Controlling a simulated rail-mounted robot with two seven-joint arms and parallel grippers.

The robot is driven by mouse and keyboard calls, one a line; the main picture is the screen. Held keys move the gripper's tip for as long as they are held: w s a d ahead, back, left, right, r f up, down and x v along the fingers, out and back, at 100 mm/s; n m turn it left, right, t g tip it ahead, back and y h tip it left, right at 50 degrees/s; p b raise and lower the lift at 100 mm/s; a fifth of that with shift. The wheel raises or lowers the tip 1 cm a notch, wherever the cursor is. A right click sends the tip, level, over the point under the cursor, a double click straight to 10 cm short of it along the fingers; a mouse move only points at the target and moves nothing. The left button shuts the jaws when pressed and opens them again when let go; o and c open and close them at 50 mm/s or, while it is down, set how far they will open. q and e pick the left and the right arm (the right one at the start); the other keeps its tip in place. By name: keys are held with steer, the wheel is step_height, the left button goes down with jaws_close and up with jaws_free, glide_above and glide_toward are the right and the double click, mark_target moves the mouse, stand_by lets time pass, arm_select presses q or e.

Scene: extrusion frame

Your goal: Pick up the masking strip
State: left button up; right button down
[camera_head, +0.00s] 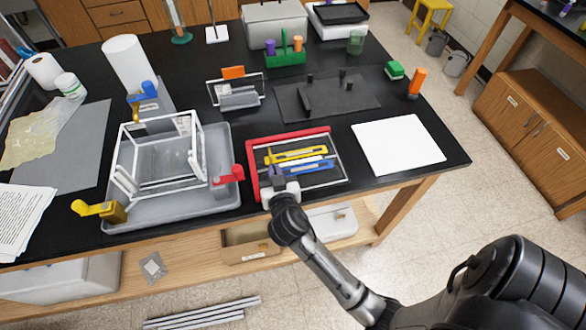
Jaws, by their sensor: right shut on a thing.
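A low tray with a red edge (290,137) along its back and left side lies near the front of the black table. In it lie a yellow slotted bar (297,155) and, in front of it, a blue strip (312,175) with a pale bar beside it. I take the blue strip to be the masking strip, though no marking confirms it. My right gripper (278,180) is low at the tray's front left, shut at the blue strip's left end. The gripper hides the held part, and I cannot tell whether the strip is lifted. My left gripper is not in view.
A white sheet (398,145) lies right. A dark plate (325,97) with upright pegs stands behind.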

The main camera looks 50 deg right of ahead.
stand_by(0.3)
steer(key=shift+r, duration=0.55)
step_height(320, 180, up, 4)
steer(key=shift+f+p, duration=0.2)
steer(key=shift+p, duration=0.55)
steer(key=s+d+r+p, duration=0.2)
steer(key=s+d+r, duration=0.3)
steer(key=s, duration=0.5)
steer(key=shift+s+d+r+p, duration=0.15)
steer(key=shift+d+r+p, duration=0.15)
steer(key=shift+r, duration=0.5)
steer(key=shift+r+p, duration=0.3)
steer(key=shift+r+p, duration=0.4)
steer(key=shift+p, duration=0.1)
steer(key=shift+r+p, duration=0.4)
steer(key=shift+p, duration=0.05)
steer(key=shift+r, duration=0.1)
